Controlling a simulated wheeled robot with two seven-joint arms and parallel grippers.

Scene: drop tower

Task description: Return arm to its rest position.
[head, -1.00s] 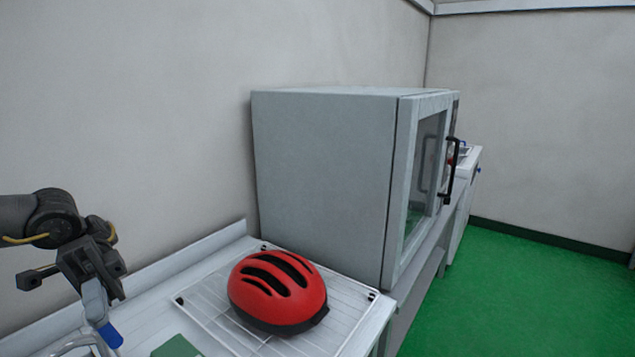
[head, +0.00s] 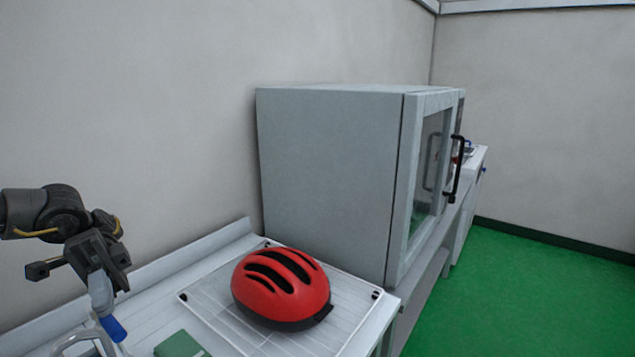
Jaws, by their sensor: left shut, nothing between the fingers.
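My left gripper (head: 112,282) is in the lower left of the head view, above the left part of the bench. Its dark fingers point down and are shut with nothing held. Just below it in the picture is a grey and blue handle-like object (head: 113,328); whether they touch I cannot tell. The left arm comes in from the left edge, bent at a dark joint. My right gripper is not in view.
A red helmet (head: 281,287) lies on a white wire rack (head: 220,322) on the bench. A green object (head: 180,345) is at the bottom edge. A large grey cabinet (head: 330,180) with a glass door stands behind the rack. Green floor (head: 530,290) is clear at right.

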